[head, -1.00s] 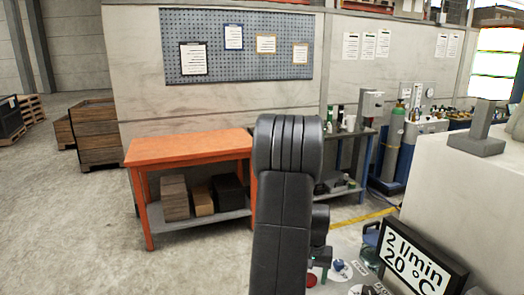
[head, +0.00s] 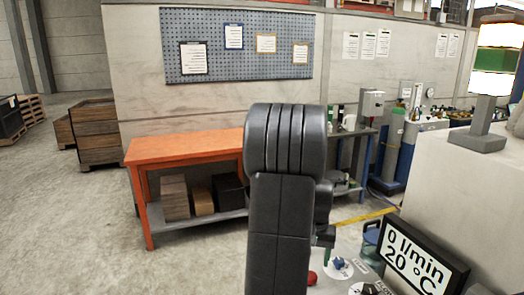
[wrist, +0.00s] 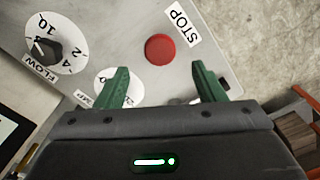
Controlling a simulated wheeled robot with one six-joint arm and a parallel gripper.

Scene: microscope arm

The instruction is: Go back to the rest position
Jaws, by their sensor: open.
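In the wrist view my gripper (wrist: 163,84) has its two green fingers apart with nothing between them. The panel (wrist: 110,22) beyond them carries a red round button (wrist: 160,49) beside the word STOP, just past the gap between the fingertips. A black FLOW knob (wrist: 45,48) on a white dial is at the left, and a second dial (wrist: 107,78) is partly hidden by the left finger. In the head view my arm (head: 280,210) stands upright mid-picture and hides most of the gripper. The display (head: 422,262) reads 0 l/min, 20 °C.
An orange-topped bench (head: 185,147) stands left of my arm, with boxes (head: 175,198) on its lower shelf. A large pale block (head: 460,185) with a grey post (head: 480,130) is at the right.

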